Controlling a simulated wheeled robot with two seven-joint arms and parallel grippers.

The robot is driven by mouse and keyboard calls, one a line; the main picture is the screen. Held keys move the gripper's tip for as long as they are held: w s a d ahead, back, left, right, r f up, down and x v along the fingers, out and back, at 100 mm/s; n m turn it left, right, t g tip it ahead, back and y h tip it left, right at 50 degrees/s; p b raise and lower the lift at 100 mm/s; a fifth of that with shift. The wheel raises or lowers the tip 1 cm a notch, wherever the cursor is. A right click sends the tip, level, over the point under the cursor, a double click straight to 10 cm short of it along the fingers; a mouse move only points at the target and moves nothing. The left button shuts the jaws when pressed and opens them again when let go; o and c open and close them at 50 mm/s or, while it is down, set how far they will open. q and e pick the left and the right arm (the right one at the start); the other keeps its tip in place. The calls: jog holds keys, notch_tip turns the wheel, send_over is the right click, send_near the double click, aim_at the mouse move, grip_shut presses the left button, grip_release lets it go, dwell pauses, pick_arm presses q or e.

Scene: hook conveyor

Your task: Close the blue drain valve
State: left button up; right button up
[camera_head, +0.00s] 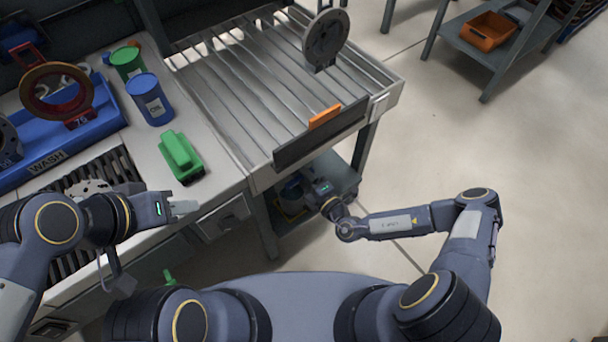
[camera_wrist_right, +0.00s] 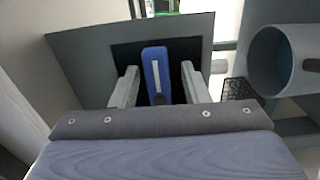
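The blue valve handle (camera_wrist_right: 156,72) stands upright in front of a dark panel in the right wrist view. My right gripper (camera_wrist_right: 159,80) is open, with one pale finger on each side of the handle and a visible gap on both sides. In the head view my right gripper (camera_head: 312,190) reaches in under the roller conveyor, and the handle cannot be made out there. My left gripper (camera_head: 184,208) is above the front of the workbench, near the green block-shaped tool, and its finger gap is not clear.
A round blue-grey container (camera_wrist_right: 272,60) is close to the right of my right gripper. The roller conveyor (camera_head: 250,85) with a hanging disc (camera_head: 326,40) is above it. Blue can (camera_head: 150,100), green tool (camera_head: 181,157) and wash tray (camera_head: 75,140) are on the bench.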

jog(key=v, duration=0.7)
jog(key=shift+s+d, duration=0.25)
jog(key=shift+s, duration=0.05)
dwell(0.4)
jog(key=s+d+r+n+g+y+p, duration=0.25)
jog(key=r+n+g, duration=0.35)
jog(key=r+n, duration=0.65)
jog(key=s+d+r+n+g+y+p, duration=0.1)
jog(key=s+r+n+g+y+p, duration=0.15)
jog(key=r+n+g, duration=0.75)
jog(key=s+d+r+n+t+h+p, duration=0.1)
jog(key=s+d+r+n+t+h, duration=0.1)
jog(key=r+n, duration=0.4)
jog(key=s+d+r+n+t+h+p, duration=0.1)
jog(key=s+d+r+n+t+h, duration=0.1)
jog(key=s+d+r+n+h, duration=0.3)
jog(key=s+d+r+n+t+h+p, duration=0.1)
jog(key=s+d+r+n+t+h, duration=0.2)
jog(key=n, duration=0.9)
jog(key=shift+s+d+r+h+p, duration=0.35)
jog(key=shift+s+d+r+h, duration=0.45)
jog(key=shift+s+r, duration=1.1)
